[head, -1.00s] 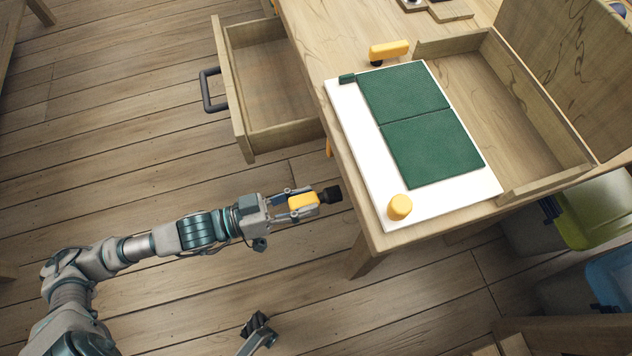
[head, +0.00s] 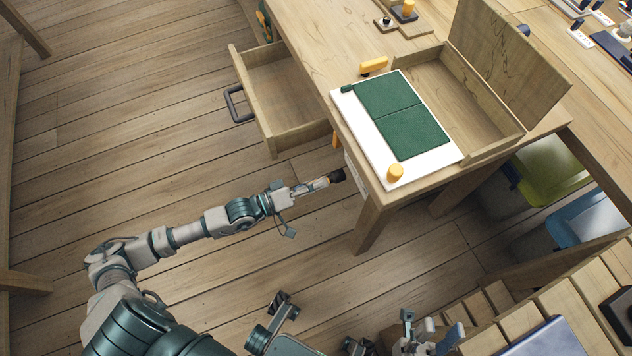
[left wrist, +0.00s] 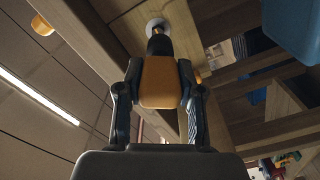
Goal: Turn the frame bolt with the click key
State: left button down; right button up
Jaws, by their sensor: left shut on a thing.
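My left gripper (head: 318,186) is shut on the click key, which has a yellow handle (left wrist: 160,82) and a black socket end (head: 337,175). The key points at the side of the table near its front left corner. In the left wrist view, the socket end (left wrist: 158,44) meets or nearly meets a white round piece (left wrist: 157,25) on the wood; I cannot tell whether they touch. The frame bolt itself is not clearly visible, perhaps hidden behind the socket. My right gripper (head: 432,342) shows at the bottom edge, partly cut off; its jaw state is unclear.
The table bears a white board (head: 441,162) with green pads (head: 404,115), a yellow knob (head: 395,172) and a yellow-handled item (head: 374,66). An open drawer (head: 262,120) juts out left. A slatted wooden surface (head: 560,310) stands at lower right. Floor around my left arm is clear.

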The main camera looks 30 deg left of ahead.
aim_at(336, 176)
pick_arm(q)
jog(key=shift+x, duration=1.9)
jog(key=shift+x, duration=0.9)
dwell(0.5)
jog(key=shift+r, duration=0.15)
jog(key=shift+m+b, duration=0.35)
jog(key=shift+m, duration=0.85)
jog(key=shift+m, duration=1.2)
jog(key=shift+s, duration=0.1)
